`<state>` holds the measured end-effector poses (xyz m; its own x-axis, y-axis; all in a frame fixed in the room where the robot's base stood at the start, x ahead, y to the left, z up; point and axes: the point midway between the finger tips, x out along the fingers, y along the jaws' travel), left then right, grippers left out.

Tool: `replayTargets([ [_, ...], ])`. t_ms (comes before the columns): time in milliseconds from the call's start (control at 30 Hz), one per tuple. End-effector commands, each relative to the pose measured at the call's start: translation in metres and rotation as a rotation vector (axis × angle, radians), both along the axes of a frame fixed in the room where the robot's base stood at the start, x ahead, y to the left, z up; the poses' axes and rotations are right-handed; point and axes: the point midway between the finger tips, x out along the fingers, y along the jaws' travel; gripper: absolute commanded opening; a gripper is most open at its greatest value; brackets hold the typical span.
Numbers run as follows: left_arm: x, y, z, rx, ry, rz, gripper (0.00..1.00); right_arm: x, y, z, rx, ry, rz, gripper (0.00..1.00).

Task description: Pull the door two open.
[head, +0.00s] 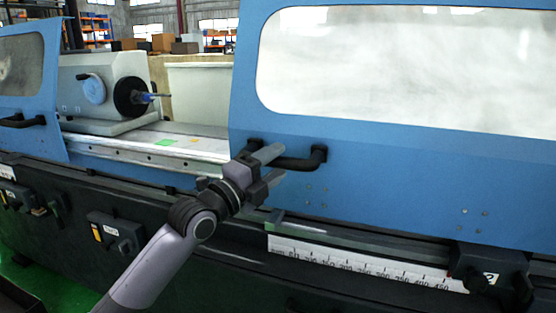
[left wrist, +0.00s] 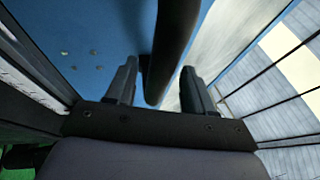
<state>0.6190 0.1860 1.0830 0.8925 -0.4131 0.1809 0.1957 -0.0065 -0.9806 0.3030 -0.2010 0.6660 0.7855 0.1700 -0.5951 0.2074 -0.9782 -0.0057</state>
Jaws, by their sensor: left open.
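A large blue door (head: 400,155) with a wide window fills the right of the head view. Its black bar handle (head: 303,163) sits near its lower left corner. My left gripper (head: 277,166) is at the left part of this handle, with its jaws open. In the left wrist view, the handle (left wrist: 172,45) runs between the two separated fingers (left wrist: 157,88). I cannot tell whether either finger touches it. A second blue door (head: 30,65) with its own black handle (head: 22,121) stands at the far left. My right gripper is out of view.
Between the doors, a gap shows the grinder's headstock (head: 105,85) and the machine table (head: 180,145). Below the doors are the dark machine front, a white ruler scale (head: 360,268) and a black control unit (head: 490,270) at lower right.

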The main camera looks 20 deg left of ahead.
Motion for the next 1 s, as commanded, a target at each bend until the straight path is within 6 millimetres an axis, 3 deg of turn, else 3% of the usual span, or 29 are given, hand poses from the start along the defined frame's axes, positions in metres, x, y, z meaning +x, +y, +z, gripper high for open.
replayTargets([
  [200,0.012,-0.006,0.002,-0.001,0.0,-0.001,0.53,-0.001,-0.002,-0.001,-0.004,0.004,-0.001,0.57],
  [500,0.013,-0.007,0.002,0.0,0.0,-0.001,0.53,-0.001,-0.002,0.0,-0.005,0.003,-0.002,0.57],
  [667,0.013,-0.007,0.002,0.001,0.001,-0.001,0.01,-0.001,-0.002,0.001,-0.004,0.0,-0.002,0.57],
  [1000,0.018,-0.012,0.002,0.001,0.001,-0.001,0.0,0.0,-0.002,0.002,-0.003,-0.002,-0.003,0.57],
])
